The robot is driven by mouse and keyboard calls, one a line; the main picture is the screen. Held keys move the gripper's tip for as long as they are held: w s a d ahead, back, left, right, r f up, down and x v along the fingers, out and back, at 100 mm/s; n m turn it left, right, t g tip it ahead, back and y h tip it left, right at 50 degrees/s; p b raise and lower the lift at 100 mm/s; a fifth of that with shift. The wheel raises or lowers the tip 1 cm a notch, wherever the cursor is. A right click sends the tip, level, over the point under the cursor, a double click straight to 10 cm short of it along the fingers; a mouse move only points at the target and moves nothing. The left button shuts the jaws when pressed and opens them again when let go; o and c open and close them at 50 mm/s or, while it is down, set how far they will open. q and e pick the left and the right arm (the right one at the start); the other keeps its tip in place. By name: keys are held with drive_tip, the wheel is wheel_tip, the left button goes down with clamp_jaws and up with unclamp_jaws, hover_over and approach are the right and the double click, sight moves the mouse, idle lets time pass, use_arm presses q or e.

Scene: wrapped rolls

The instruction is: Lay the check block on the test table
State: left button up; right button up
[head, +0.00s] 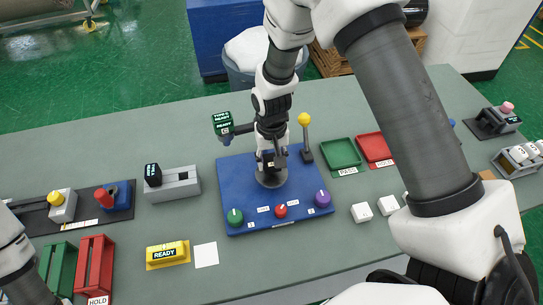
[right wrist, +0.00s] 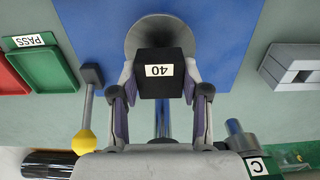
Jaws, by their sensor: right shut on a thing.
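My right gripper (head: 271,161) is over the blue panel, and in the right wrist view (right wrist: 160,88) its two fingers close on the sides of a black check block (right wrist: 160,70). The block has a white label reading 40. A round dark grey test table (right wrist: 134,36) lies just beyond the block in the right wrist view. In the head view the round table (head: 270,182) shows directly below the gripper, partly hidden by it. I cannot tell whether the block touches it. My left gripper is out of view; only part of my left arm shows at lower left.
The blue panel (head: 240,190) carries green, red and purple knobs along its front. A yellow-knobbed lever (head: 304,122) stands right beside the gripper; a green-labelled sign (head: 223,124) stands left. Green (head: 341,153) and red (head: 375,147) trays lie right. A grey stand (head: 180,186) holds another black block.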

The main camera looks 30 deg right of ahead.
drive_tip(key=shift+p, duration=0.3)
idle(0.6)
idle(0.4)
drive_tip(key=shift+f+b, duration=0.7)
drive_tip(key=shift+f, duration=0.75)
drive_tip(key=o, duration=1.2)
drive_tip(key=shift+o, duration=0.2)
